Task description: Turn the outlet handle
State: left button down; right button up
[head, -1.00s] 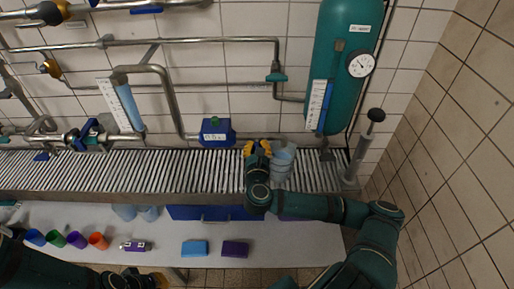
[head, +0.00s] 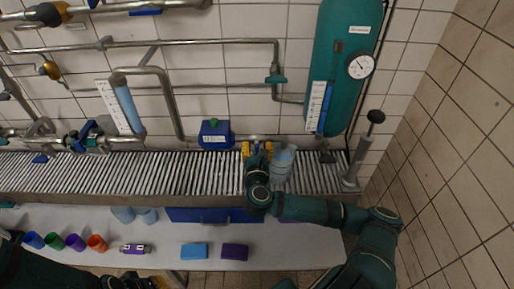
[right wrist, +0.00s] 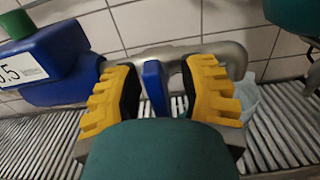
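In the head view the right gripper (head: 257,150) is at the pipe right of the blue pump (head: 215,134), and the lever is mostly hidden there. My left gripper (head: 146,283) is at the bottom edge, partly cut off, and its opening is unclear.
A teal tank (head: 340,65) and a hand pump (head: 361,153) are further right.

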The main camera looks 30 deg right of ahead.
jog(key=v, duration=0.7)
jog(key=shift+s, duration=0.25)
jog(key=shift+a, duration=0.15)
